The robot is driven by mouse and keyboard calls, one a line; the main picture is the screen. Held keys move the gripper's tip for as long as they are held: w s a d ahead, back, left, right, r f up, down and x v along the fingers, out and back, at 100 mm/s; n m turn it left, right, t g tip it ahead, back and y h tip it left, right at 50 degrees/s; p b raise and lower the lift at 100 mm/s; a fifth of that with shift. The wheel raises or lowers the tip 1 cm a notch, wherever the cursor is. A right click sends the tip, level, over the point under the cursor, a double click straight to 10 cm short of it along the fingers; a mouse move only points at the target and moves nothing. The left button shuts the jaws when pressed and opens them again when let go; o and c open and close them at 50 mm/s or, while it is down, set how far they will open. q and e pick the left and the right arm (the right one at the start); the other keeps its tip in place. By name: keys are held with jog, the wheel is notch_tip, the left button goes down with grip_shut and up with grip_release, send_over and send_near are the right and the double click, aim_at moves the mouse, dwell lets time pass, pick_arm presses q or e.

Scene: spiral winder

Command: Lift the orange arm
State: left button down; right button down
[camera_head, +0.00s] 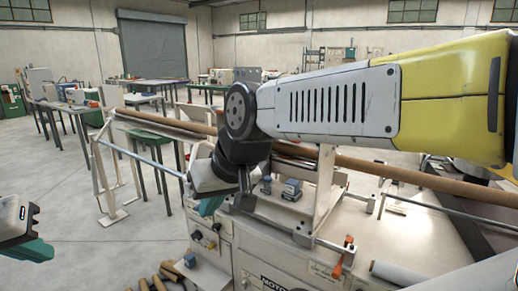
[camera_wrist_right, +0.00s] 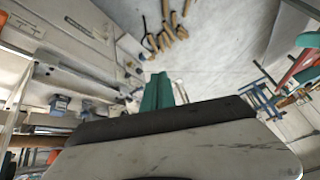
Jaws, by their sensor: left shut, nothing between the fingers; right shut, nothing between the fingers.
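The orange arm (camera_head: 338,266) is a small lever on the front of the cream winding machine (camera_head: 275,248), right of centre in the head view. My right arm reaches in from the right across the machine. My right gripper (camera_head: 210,205) is left of the orange arm and apart from it, near the machine's left end. Its teal fingers are partly hidden by the wrist in the head view. In the right wrist view the right gripper (camera_wrist_right: 163,91) shows its fingers together and empty. My left gripper (camera_head: 32,249) is at the left edge, shut, empty and far from the orange arm.
A long brown tube (camera_head: 425,180) runs across the machine behind my right arm. Several short brown tubes (camera_head: 160,278) lie at the machine's lower left. A grey roll (camera_head: 400,274) lies right of the orange arm. Open floor (camera_head: 95,255) is at the left.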

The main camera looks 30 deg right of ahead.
jog(key=w+d+f+n+g+h, duration=0.2)
jog(key=w+d+f+n+h, duration=0.15)
jog(key=d, duration=0.65)
jog(key=w+d+f+n+g+h, duration=0.1)
jog(key=w+d+f+n+h, duration=0.15)
jog(key=w+d+h, duration=0.45)
jog(key=w+d+f+n+g+h, duration=0.2)
jog(key=d+f+n, duration=0.1)
jog(key=d, duration=0.9)
jog(key=w+d+f+n+t+h, duration=0.1)
jog(key=w+d+n+t+h, duration=0.1)
jog(key=w+n, duration=0.5)
jog(key=w+d+f+n+t+h, duration=0.1)
jog(key=w+d+n+t+h, duration=0.2)
jog(key=w+n, duration=0.4)
jog(key=w+t, duration=0.1)
jog(key=w, duration=0.2)
jog(key=shift+d+t, duration=0.3)
jog(key=shift+d, duration=0.1)
jog(key=shift+d, duration=0.1)
